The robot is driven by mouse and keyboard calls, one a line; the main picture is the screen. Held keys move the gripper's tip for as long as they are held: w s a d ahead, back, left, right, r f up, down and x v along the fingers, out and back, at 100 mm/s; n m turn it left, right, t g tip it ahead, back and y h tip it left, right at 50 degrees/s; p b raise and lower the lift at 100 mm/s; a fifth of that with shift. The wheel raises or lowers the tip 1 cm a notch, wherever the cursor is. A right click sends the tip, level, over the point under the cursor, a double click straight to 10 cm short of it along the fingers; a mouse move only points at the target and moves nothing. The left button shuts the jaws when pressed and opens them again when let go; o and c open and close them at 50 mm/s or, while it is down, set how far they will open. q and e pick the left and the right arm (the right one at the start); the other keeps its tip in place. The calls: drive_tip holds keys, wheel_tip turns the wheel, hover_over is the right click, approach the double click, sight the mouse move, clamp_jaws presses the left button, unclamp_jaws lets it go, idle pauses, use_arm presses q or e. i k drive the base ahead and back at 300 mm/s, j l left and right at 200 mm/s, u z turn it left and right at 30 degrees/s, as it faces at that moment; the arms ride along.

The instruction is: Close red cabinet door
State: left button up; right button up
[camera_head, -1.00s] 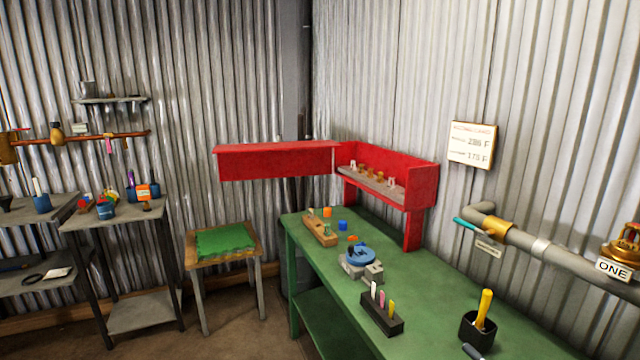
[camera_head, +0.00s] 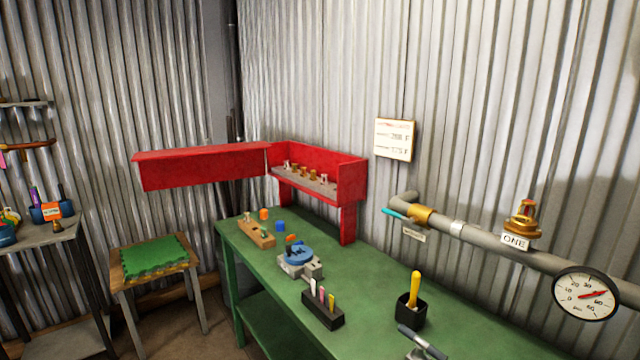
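The red cabinet (camera_head: 352,180) stands raised on a red post at the back of the green workbench, against the corrugated wall. Its front is open and several small brass and pale fittings show on the grey shelf inside. The red door (camera_head: 205,168) is swung wide open. It sticks out to the left from the cabinet's left end, beyond the bench edge, and hangs in the air. Neither of my grippers is in view.
The green bench (camera_head: 375,275) holds a wooden block (camera_head: 256,234), a blue-topped vise (camera_head: 299,257), a black marker holder (camera_head: 323,309) and a black cup (camera_head: 410,311). A stool with a green mat (camera_head: 155,256) stands left. A pipe with a gauge (camera_head: 586,294) runs along the right wall.

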sight(161, 169)
drive_tip(key=i+j, duration=0.3)
drive_tip(key=j, duration=0.3)
drive_tip(key=i+j, duration=0.25)
drive_tip(key=j, duration=0.3)
drive_tip(key=i+j, duration=0.3)
drive_tip(key=j, duration=0.3)
drive_tip(key=i+j, duration=0.25)
drive_tip(key=j, duration=0.3)
drive_tip(key=i+j, duration=0.3)
drive_tip(key=j, duration=0.3)
drive_tip(key=i+j, duration=0.3)
drive_tip(key=j, duration=0.25)
drive_tip(key=i+j+z, duration=0.1)
drive_tip(key=i+j, duration=0.15)
drive_tip(key=j, duration=0.35)
drive_tip(key=i+j, duration=0.3)
drive_tip(key=j, duration=0.3)
